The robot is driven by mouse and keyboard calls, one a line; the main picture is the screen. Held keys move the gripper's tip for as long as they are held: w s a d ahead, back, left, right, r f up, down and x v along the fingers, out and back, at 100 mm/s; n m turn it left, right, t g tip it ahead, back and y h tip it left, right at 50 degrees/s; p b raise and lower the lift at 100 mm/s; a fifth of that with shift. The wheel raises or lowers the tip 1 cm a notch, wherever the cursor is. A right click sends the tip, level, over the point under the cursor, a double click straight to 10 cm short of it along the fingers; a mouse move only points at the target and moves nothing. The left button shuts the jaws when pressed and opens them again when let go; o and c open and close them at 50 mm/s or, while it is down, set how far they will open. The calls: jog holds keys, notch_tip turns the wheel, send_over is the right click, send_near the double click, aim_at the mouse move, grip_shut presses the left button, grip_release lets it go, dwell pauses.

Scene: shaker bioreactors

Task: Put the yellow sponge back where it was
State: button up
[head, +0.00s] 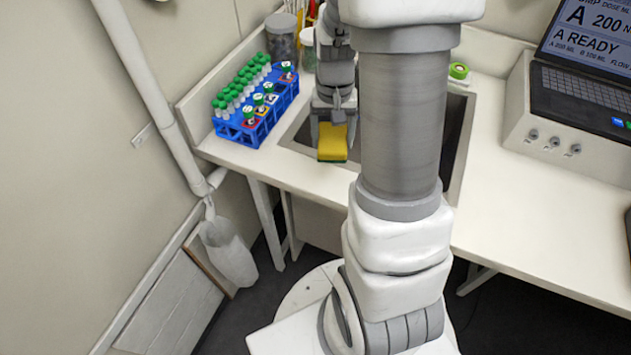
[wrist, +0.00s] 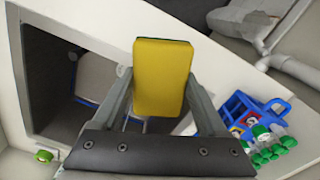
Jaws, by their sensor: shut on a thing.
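The yellow sponge (head: 333,143) with a dark green underside is held between the fingers of my gripper (head: 334,124). In the head view it hangs over the front left edge of the sink (head: 300,140). In the wrist view the sponge (wrist: 162,78) sits between the two fingers of my gripper (wrist: 160,98), its broad yellow face toward the camera. The sink (wrist: 60,85) lies below and to the left there. My arm hides much of the sink in the head view.
A blue rack (head: 262,118) of green-capped tubes stands left of the sink. Jars (head: 282,38) stand behind it. A small green roll (head: 459,71) is at the sink's back right. A device with a screen (head: 575,95) is at the right. The right front counter (head: 540,235) is clear.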

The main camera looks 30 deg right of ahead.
jog(key=s+d+m+b, duration=0.1)
jog(key=s+d+m, duration=0.3)
jog(key=s+d, duration=0.15)
send_over(318, 179)
notch_tip(318, 179, down, 6)
jog(key=shift+f, duration=2.1)
jog(key=shift+f, duration=0.25)
jog(key=o, duration=1.5)
jog(key=shift+r, duration=0.1)
jog(key=shift+r, duration=0.15)
